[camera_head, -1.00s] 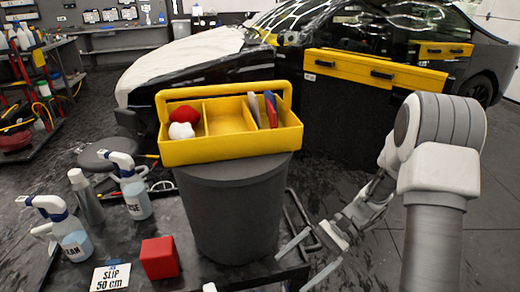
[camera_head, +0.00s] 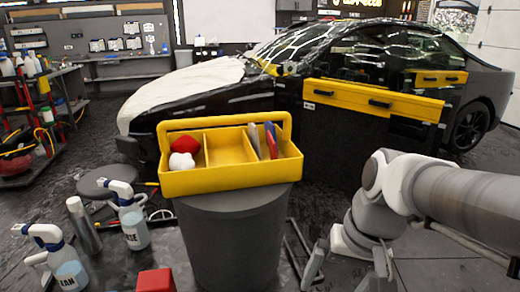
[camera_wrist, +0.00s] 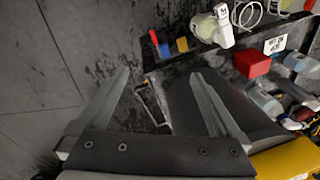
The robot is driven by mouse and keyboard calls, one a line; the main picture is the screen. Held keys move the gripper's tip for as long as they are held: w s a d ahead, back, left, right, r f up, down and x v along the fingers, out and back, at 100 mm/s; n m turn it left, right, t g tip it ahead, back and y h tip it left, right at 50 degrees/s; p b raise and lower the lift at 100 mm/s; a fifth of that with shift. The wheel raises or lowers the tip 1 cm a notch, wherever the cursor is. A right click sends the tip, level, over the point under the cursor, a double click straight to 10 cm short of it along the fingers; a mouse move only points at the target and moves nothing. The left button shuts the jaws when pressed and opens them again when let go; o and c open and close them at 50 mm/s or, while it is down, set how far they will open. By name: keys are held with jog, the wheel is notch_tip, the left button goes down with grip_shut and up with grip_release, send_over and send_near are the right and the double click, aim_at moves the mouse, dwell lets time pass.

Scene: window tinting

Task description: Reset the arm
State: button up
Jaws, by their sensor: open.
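My gripper (camera_head: 348,276) is at the bottom of the head view, right of the grey bin, pointing down. In the wrist view my gripper (camera_wrist: 160,80) has its two fingers spread wide with nothing between them. Beyond the fingers are dark floor and part of the dark bin (camera_wrist: 188,100). The lowest part of the gripper is near the head view's bottom edge.
Left are spray bottles (camera_head: 130,222) and a red block (camera_head: 156,280).

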jog(key=s+d+r+n+t+h+p, duration=0.1)
jog(key=r+t+p, duration=0.1)
jog(key=r+p, duration=0.6)
jog(key=s+r+n+t+p, duration=0.1)
jog(key=s+r+t+p, duration=0.1)
jog(key=r+p, duration=0.6)
notch_tip(320, 180, up, 5)
jog(key=shift+d+f+h, duration=0.1)
jog(key=shift+d+h, duration=0.25)
jog(key=shift+h, duration=0.05)
